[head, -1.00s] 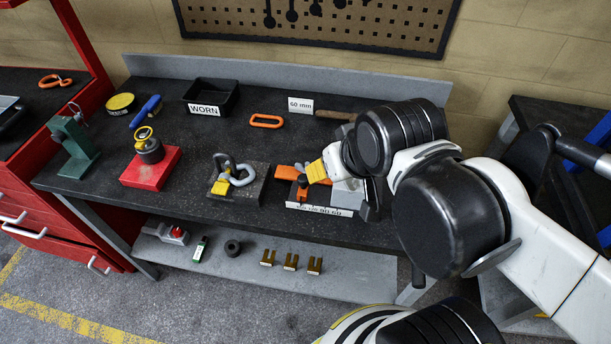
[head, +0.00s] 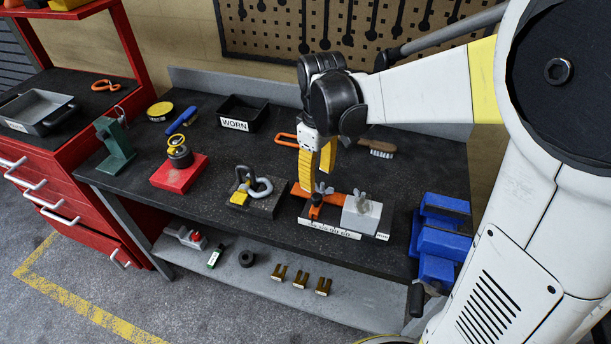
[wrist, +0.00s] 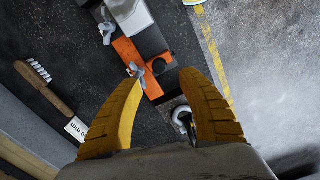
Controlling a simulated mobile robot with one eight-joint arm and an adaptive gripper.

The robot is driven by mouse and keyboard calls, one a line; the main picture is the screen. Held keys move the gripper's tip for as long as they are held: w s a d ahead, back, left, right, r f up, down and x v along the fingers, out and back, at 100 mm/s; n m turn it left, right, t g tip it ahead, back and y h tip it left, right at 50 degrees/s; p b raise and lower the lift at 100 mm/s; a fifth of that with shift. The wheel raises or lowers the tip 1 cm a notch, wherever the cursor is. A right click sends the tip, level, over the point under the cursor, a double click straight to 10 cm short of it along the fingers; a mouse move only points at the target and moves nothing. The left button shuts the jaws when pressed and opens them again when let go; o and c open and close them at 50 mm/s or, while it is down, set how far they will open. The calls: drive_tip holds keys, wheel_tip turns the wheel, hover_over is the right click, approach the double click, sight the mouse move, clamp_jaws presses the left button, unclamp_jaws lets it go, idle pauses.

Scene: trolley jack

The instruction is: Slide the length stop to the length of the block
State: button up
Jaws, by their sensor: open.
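The orange length stop (head: 316,212) sits on a dark jig with a white scale strip (head: 328,231) along its front. An orange bar and a small wing screw show at the stop; the orange part also shows in the wrist view (wrist: 127,51). A grey block (head: 362,216) with a wing nut on top stands at the jig's right end, and also at the top of the wrist view (wrist: 131,14). My gripper (head: 314,182) points down over the stop. Its yellow fingers (wrist: 160,80) are apart, with nothing clearly held; contact with the stop cannot be told.
A shackle on a dark plate (head: 256,192) stands left of the jig. Left of that is a red block (head: 180,172). Behind are a black WORN bin (head: 243,112) and a wooden brush (head: 377,147).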

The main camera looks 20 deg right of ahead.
sight(317, 196)
wheel_tip(317, 196, down, 9)
drive_tip(key=b, duration=0.2)
drive_tip(key=shift+r+b, duration=0.15)
drive_tip(key=shift+b, duration=0.25)
clamp_jaws()
